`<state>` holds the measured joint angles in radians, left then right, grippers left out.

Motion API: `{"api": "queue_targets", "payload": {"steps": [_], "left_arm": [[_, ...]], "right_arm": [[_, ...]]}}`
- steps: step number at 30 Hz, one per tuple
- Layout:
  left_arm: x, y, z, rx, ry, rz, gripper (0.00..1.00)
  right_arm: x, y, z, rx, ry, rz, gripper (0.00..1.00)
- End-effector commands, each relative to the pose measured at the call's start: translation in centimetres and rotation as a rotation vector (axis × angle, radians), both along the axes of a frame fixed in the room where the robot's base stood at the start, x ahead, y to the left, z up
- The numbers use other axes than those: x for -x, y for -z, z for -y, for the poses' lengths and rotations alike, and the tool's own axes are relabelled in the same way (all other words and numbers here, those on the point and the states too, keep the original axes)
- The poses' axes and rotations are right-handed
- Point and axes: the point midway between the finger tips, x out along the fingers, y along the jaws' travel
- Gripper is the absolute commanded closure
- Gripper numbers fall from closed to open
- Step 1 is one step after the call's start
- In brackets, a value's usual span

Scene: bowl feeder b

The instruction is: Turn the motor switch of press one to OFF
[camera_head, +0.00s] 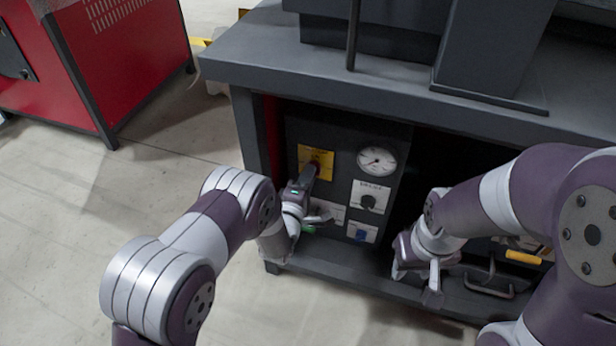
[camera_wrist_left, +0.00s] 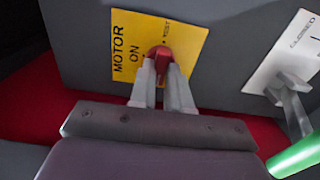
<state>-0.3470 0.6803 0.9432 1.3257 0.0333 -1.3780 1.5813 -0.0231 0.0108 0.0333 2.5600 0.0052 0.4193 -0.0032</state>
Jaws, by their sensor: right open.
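The motor switch is a red knob (camera_wrist_left: 163,56) on a yellow plate (camera_wrist_left: 133,35) in the left wrist view; the plate's readable words are MOTOR and ON. In the head view the yellow plate (camera_head: 304,153) sits at the upper left of the press's dark control panel. My left gripper (camera_wrist_left: 161,80) has its two fingers close on either side of the red knob and appears shut on it. The knob's exact turned position is hard to read because the fingers partly cover it. My right gripper (camera_head: 418,272) is open and empty, low and right of the panel.
Right of the plate are a round gauge (camera_head: 377,161), a black knob (camera_head: 368,201) and a blue button (camera_head: 361,235). A grey lever (camera_wrist_left: 289,88) and a green part (camera_wrist_left: 296,152) are close to my left gripper. The table edge (camera_head: 300,75) overhangs the panel.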

Motion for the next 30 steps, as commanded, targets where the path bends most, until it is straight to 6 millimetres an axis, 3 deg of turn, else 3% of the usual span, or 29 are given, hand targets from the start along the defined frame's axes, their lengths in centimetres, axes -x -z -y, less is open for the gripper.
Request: {"api": "queue_targets", "payload": {"steps": [1,2,10,13,24,30], "left_arm": [[0.1,0.1,0.0,-0.001,0.0,-0.003,0.66],[0.1,0.1,0.0,-0.001,0.0,-0.003,0.6],[0.1,0.0,0.0,-0.001,0.0,-0.001,0.6],[0.9,-0.3,-0.3,-0.002,0.0,-0.003,0.6],[9.8,-0.4,-3.2,-0.004,-0.001,-0.005,0.6],[12.0,0.0,-3.9,-0.003,-0.001,-0.002,0.6]], "right_arm": [[0.0,0.0,0.0,0.0,0.0,0.0,0.57],[0.0,0.0,0.0,0.0,0.0,0.0,0.57],[0.0,-0.1,0.0,0.0,0.0,0.0,0.57],[0.0,-0.8,0.0,0.0,0.0,0.0,0.57],[0.0,-5.1,0.0,0.0,0.0,0.0,0.57],[0.0,-5.5,0.0,0.0,0.0,0.0,0.57]]}}
